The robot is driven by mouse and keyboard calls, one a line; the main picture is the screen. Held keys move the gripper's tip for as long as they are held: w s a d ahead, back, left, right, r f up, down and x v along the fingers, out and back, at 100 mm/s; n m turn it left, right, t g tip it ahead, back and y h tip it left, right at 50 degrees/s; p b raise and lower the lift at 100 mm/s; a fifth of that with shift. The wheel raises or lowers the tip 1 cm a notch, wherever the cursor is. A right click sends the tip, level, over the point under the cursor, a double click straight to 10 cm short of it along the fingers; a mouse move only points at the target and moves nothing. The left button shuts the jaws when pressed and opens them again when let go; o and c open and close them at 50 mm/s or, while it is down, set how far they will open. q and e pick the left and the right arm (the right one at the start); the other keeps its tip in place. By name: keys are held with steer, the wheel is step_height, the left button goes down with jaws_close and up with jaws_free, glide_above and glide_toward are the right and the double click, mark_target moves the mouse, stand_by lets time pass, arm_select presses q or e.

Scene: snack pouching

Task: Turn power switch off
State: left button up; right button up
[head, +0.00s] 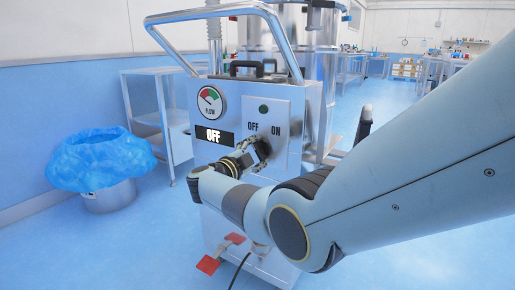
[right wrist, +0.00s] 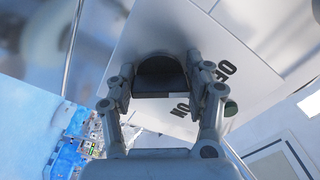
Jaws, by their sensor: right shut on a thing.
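The machine (head: 222,183) is a metal cabinet with a switch plate (head: 283,108) marked OFF and ON. A small dark green lamp (head: 263,109) sits above the labels. A black display (head: 214,136) to the left reads OFF. My right gripper (head: 256,152) is at the switch below the labels and hides part of it. In the right wrist view, my right gripper's fingers (right wrist: 162,72) are on both sides of the dark power switch knob (right wrist: 160,70), shut on it. The knob's exact angle is hard to tell. My left gripper is not in view.
A flow gauge (head: 210,102) is above the display, and a tubular handle (head: 205,13) frames the machine's top. Red pedals (head: 208,265) stick out low in front. A bin with a blue liner (head: 100,160) and a metal side table (head: 150,95) stand to the left.

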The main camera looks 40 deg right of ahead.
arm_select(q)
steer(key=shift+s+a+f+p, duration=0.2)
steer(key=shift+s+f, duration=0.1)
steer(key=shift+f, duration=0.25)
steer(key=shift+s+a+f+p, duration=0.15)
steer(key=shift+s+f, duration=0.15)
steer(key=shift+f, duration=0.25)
arm_select(e)
steer(key=shift+n, duration=1.2)
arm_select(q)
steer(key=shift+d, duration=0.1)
arm_select(e)
steer(key=shift+f, duration=0.1)
steer(key=o, duration=1.2)
steer(key=v, duration=1.2)
steer(key=shift+s+f, duration=0.1)
steer(key=shift+f, duration=0.05)
